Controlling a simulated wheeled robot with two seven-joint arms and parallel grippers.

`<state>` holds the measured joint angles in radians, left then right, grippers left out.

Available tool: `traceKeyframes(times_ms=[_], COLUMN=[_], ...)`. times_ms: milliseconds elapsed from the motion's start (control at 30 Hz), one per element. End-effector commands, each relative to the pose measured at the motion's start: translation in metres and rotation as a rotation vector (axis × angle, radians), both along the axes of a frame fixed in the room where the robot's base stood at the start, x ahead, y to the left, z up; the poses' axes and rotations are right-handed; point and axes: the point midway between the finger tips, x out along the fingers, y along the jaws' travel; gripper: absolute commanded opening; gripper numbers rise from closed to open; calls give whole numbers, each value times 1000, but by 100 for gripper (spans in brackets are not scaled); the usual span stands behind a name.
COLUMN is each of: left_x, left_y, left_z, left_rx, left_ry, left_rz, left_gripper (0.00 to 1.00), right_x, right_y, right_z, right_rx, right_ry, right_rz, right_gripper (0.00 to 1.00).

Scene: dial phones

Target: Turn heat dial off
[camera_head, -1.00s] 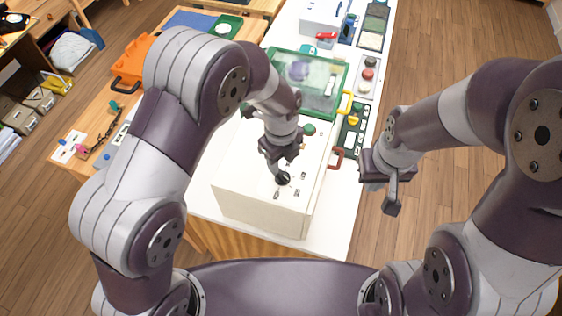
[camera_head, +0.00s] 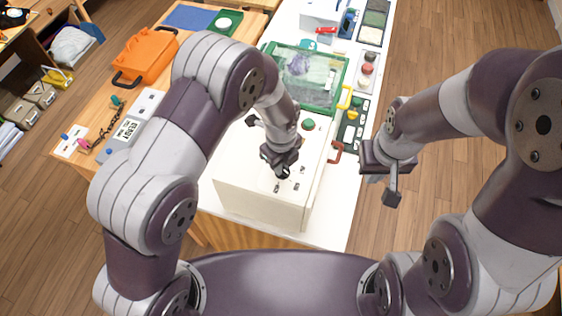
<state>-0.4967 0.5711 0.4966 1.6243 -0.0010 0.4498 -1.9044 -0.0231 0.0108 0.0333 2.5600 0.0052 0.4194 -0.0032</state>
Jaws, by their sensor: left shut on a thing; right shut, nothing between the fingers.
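A cream box (camera_head: 240,180) with a white top stands on the white table. On its top, near the front edge, a small black dial (camera_head: 283,175) sits under my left gripper (camera_head: 281,167). My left gripper points down and is shut on this dial, which it mostly hides. Small dark marks or parts (camera_head: 296,187) lie around the dial; I cannot read the dial's setting. My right gripper (camera_head: 391,192) is shut and empty, in the air right of the table, apart from the box.
A green button (camera_head: 308,125) and a black part (camera_head: 252,121) are farther back on the box. A red handle (camera_head: 336,152) is at its right side. A green-framed clear case (camera_head: 315,78) stands behind. An orange case (camera_head: 146,55) lies on the wooden table at left.

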Motion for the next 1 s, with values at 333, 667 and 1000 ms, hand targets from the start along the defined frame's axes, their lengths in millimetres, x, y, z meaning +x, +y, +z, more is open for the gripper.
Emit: traceKeyframes(times_ms=[333, 667, 1000], left_x=[0, -1, -2], left_y=[0, 0, 0], left_z=[0, 1, 1], left_rx=[-1, -2, -4], left_ry=[-1, -3, -3], left_rz=[151, 455, 777], left_gripper=[0, 0, 0], right_x=[0, 0, 0], right_y=[0, 0, 0], right_z=[-7, -17, -25], right_rx=[0, 0, 0], right_ry=[0, 0, 0], right_rz=[0, 0, 0], right_gripper=[0, 0, 0])
